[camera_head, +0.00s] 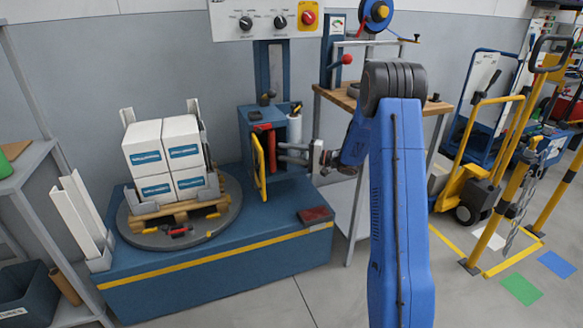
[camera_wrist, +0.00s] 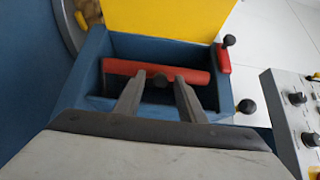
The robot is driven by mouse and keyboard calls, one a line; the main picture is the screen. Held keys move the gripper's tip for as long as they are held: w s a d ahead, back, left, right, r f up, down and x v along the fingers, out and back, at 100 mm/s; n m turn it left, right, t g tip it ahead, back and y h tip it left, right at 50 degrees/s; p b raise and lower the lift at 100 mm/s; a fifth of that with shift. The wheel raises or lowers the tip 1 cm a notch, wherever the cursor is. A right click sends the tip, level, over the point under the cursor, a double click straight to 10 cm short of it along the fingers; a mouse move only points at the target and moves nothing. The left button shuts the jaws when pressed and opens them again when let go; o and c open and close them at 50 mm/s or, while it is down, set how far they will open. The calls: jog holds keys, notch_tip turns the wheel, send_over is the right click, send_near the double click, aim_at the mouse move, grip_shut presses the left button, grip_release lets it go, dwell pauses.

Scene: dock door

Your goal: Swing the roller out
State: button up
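The red roller (camera_wrist: 192,76) lies across the open blue housing (camera_wrist: 98,78) in the wrist view. It also shows as a red strip (camera_head: 271,142) inside the carriage in the head view. A dark round knob (camera_wrist: 160,81) sits at the roller's middle. My gripper (camera_wrist: 160,78) reaches into the housing with its two fingers apart, one on each side of the knob. I cannot tell whether they touch it. In the head view, my gripper (camera_head: 281,153) enters the carriage from the right. The yellow door (camera_head: 258,167) stands open at the carriage's left side.
A red lever with a black knob (camera_wrist: 228,41) is close beside the housing. White boxes (camera_head: 161,146) rest on a pallet on the turntable (camera_head: 226,222). A control panel (camera_head: 262,20) hangs above.

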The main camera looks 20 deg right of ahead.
jog(key=shift+a+m+t+h, duration=1.05)
jog(key=shift+m+t+h, duration=0.15)
jog(key=shift+t, duration=0.1)
jog(key=shift+w+a+m+t+h, duration=0.2)
jog(key=shift+a+m+t+h, duration=0.5)
jog(key=shift+h, duration=0.35)
jog(key=shift+w+a+m+t+h, duration=0.15)
jog(key=shift+a+m+t+h, duration=0.55)
jog(key=shift+h, duration=0.35)
jog(key=m+t+h, duration=0.2)
jog(key=m+h, duration=0.3)
jog(key=h, duration=0.3)
send_near(271, 152)
jog(key=s+a, duration=0.2)
jog(key=s, duration=0.5)
jog(key=s+r+n+g, duration=0.3)
jog(key=s+n, duration=0.1)
jog(key=s, duration=0.3)
jog(key=s+r+n+g, duration=0.3)
jog(key=s+n+g, duration=0.1)
jog(key=s, duration=0.4)
jog(key=shift+d+n+g+y, duration=0.15)
jog(key=shift+n+g+y, duration=0.15)
jog(key=shift+n, duration=0.5)
jog(key=shift+w+r, duration=0.1)
jog(key=shift+r, duration=0.05)
jog(key=shift+c, duration=0.2)
